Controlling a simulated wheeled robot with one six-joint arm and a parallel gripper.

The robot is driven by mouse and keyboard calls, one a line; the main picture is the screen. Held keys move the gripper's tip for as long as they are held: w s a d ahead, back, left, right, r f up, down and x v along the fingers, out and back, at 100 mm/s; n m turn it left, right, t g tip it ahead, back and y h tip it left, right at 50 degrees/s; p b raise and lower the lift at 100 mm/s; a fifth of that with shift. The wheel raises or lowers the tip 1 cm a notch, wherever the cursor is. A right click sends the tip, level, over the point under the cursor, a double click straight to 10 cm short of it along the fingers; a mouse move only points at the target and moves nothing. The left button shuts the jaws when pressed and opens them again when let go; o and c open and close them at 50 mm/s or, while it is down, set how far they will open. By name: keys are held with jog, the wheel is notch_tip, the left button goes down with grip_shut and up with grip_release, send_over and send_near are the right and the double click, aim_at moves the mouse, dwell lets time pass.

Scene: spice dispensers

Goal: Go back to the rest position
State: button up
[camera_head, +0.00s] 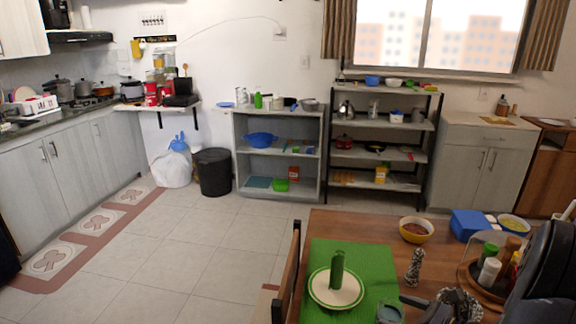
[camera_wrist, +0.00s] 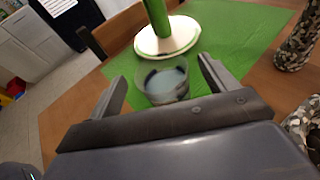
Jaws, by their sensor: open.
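My gripper (camera_wrist: 162,74) is open and empty in the wrist view, its two fingers apart over the wooden table. A clear glass (camera_wrist: 167,86) with pale contents stands beyond and between the fingers. It also shows at the bottom of the head view (camera_head: 388,314). A camouflage-patterned dispenser (camera_head: 415,267) stands upright on the table. Another patterned piece (camera_wrist: 304,125) shows at the right edge of the wrist view, partly cut off. A green cylinder (camera_head: 337,270) stands on a pale, green-rimmed plate (camera_head: 325,294) on a green mat (camera_head: 373,262).
A yellow bowl (camera_head: 416,229), a blue box (camera_head: 468,224) and a round tray of bottles (camera_head: 467,275) occupy the table's right side. A chair (camera_head: 288,275) stands at its left edge. Shelves (camera_head: 277,115) line the back wall. The tiled floor (camera_head: 180,255) at left is open.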

aim_at(386, 303)
jog(key=x, duration=0.4)
jog(key=shift+w+a+f, duration=0.2)
jog(key=shift+f, duration=0.05)
jog(key=shift+d+r, duration=0.1)
jog(key=shift+r, duration=0.9)
